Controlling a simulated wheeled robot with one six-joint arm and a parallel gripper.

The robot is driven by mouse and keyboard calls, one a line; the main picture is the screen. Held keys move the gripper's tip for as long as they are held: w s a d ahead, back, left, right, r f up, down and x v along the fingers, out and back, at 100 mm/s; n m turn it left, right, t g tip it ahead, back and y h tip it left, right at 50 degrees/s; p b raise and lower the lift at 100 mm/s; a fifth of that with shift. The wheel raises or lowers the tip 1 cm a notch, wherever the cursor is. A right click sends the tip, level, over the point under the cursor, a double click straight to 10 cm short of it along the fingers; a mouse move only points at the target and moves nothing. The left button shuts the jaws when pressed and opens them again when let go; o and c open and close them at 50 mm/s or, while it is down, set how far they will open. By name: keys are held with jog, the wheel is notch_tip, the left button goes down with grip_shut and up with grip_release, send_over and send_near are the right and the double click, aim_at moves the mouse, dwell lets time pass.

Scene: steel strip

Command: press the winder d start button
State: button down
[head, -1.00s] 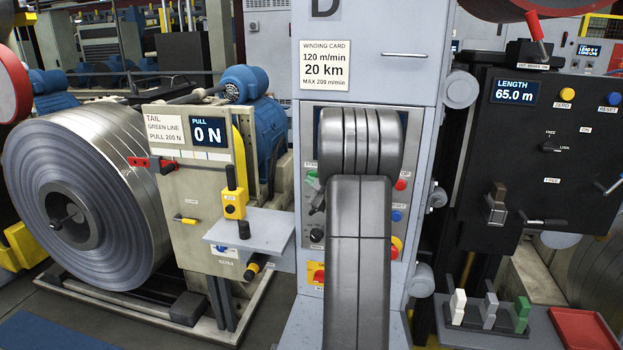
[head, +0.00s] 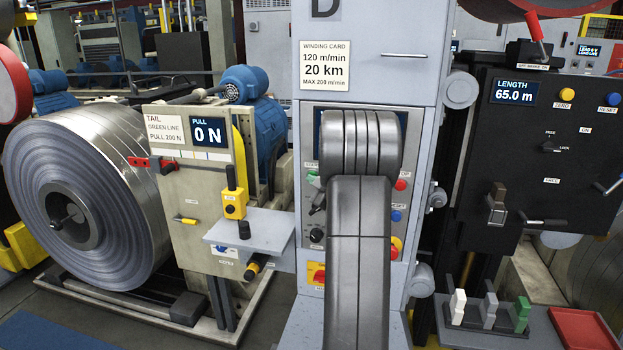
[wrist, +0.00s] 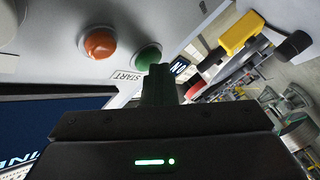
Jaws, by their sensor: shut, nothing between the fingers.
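The winder D cabinet (head: 420,75) stands in the middle of the head view. Its green start button (head: 313,179) shows at the left edge of my arm, partly hidden. In the wrist view the green button (wrist: 148,57) sits on the pale panel above a label reading START (wrist: 127,76). My gripper (wrist: 158,72) is shut and empty, its dark fingertips right by the lower right edge of the green button. I cannot tell whether they touch it. In the head view my arm hides the gripper and the panel's middle.
An orange-red button (wrist: 98,43) sits left of the green one. In the head view a red button (head: 401,185), a blue button (head: 396,216) and a black knob (head: 317,236) flank my arm. A dark display (wrist: 45,130) fills the wrist view's lower left. A grey shelf (head: 262,232) juts out at left.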

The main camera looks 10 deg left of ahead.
jog(key=shift+s, duration=0.1)
dwell(0.3)
jog(key=shift+s+b, duration=0.65)
jog(key=shift+s, duration=0.25)
jog(key=shift+f, duration=0.1)
jog(key=s+b, duration=0.2)
jog(key=s, duration=0.3)
jog(key=shift+a+b, duration=0.15)
jog(key=shift+b, duration=0.15)
jog(key=w+p, duration=0.1)
jog(key=p, duration=0.2)
jog(key=shift+w+r, duration=0.3)
jog(key=shift+w, duration=0.1)
